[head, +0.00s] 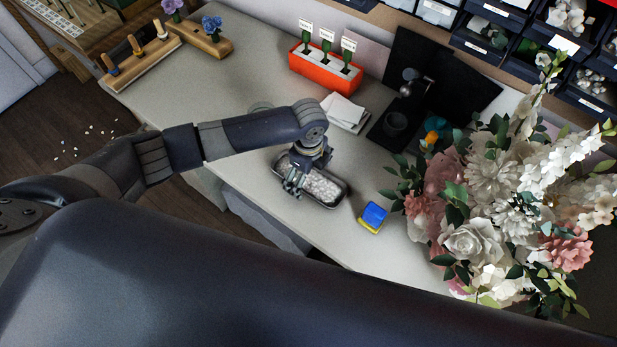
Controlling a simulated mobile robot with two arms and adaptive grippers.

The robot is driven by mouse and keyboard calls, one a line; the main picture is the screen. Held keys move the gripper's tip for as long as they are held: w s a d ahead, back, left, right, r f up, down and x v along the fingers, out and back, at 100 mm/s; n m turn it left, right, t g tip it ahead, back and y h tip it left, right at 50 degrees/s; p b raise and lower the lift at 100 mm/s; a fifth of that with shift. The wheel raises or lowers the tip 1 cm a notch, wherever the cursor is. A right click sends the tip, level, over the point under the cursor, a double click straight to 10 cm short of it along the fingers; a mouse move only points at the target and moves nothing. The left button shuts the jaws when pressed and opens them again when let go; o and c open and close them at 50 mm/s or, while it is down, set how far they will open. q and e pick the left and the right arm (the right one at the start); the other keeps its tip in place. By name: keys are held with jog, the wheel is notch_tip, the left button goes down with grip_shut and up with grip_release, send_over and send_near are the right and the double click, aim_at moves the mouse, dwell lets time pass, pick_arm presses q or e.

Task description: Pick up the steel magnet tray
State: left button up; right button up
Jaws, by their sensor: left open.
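The steel magnet tray (341,199) is an oblong dark-rimmed tray full of small pale pieces, on the grey worktop near its front edge. My left gripper (291,187) points down over the tray's left part, its fingers apart. The gripper and wrist hide some of the tray's left end and back rim. I cannot tell whether the fingers touch the tray. My right gripper is not in view.
A blue and yellow block (373,217) lies right of the tray. A large white and pink flower arrangement (490,215) stands further right. Behind are white papers (343,110), an orange box with labels (322,68) and a black stand (396,122). The worktop's left part is mostly clear.

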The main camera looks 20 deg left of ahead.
aim_at(308, 180)
pick_arm(q)
jog(key=c, duration=1.3)
jog(key=shift+r, duration=0.2)
jog(key=shift+w+r, duration=0.1)
jog(key=shift+r, duration=0.55)
jog(key=shift+r+b, duration=0.4)
jog(key=shift+r, duration=0.55)
jog(key=shift+s+a+r+b, duration=0.25)
jog(key=shift+s+a+b, duration=0.15)
jog(key=shift+s+a, duration=1.5)
jog(key=shift+s+a+r+b, duration=0.25)
jog(key=shift+s+a+b, duration=0.1)
jog(key=shift+s+a, duration=1.55)
jog(key=shift+s+a+r+b, duration=0.25)
jog(key=shift+s+a+b, duration=0.15)
jog(key=shift+s+a, duration=1.5)
